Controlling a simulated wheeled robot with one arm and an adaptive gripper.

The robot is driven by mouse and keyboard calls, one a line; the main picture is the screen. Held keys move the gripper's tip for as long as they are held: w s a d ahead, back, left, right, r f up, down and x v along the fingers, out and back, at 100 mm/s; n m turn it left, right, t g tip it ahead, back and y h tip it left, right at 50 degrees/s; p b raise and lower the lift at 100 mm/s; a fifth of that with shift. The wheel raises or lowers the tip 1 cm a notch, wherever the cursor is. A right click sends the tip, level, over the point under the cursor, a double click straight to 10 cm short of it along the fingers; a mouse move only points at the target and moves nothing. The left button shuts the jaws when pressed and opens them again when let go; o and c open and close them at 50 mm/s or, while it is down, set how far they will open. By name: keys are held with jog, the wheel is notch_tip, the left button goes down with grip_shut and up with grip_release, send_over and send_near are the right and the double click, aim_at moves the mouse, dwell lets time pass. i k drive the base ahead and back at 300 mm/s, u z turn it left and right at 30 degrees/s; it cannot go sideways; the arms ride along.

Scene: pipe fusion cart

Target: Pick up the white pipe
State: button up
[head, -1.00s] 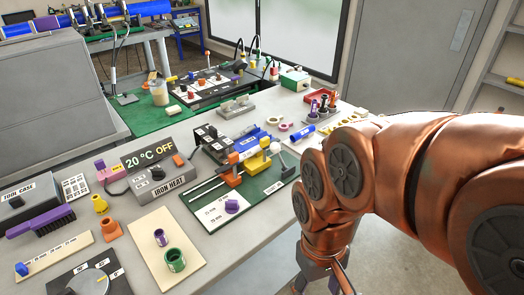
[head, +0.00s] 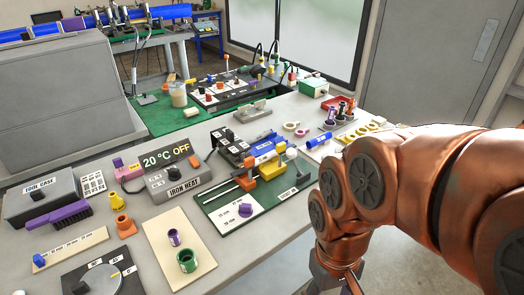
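No pipe that I can surely call the white pipe shows in the head view. A small white rounded piece (head: 292,153) stands at the right end of the green fixture board (head: 222,220); I cannot tell if it is a pipe. A blue labelled pipe piece (head: 318,141) lies behind it on the bench. My copper-coloured arm reaches in from the right, and my gripper (head: 340,284) hangs at the bottom edge, in front of the bench and largely cut off. Its fingers are not clear, so its opening cannot be told.
The grey bench holds an iron heater box (head: 183,185) reading 20 °C OFF, a tool case (head: 40,195), a wooden board (head: 160,235) with purple and green rings, and a dial box (head: 98,278). A red tray (head: 338,104) sits farther back. Floor is open at right.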

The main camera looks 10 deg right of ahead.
aim_at(267, 156)
jog(key=z, duration=1.6)
jog(key=i, duration=1)
jog(key=u, duration=3.6)
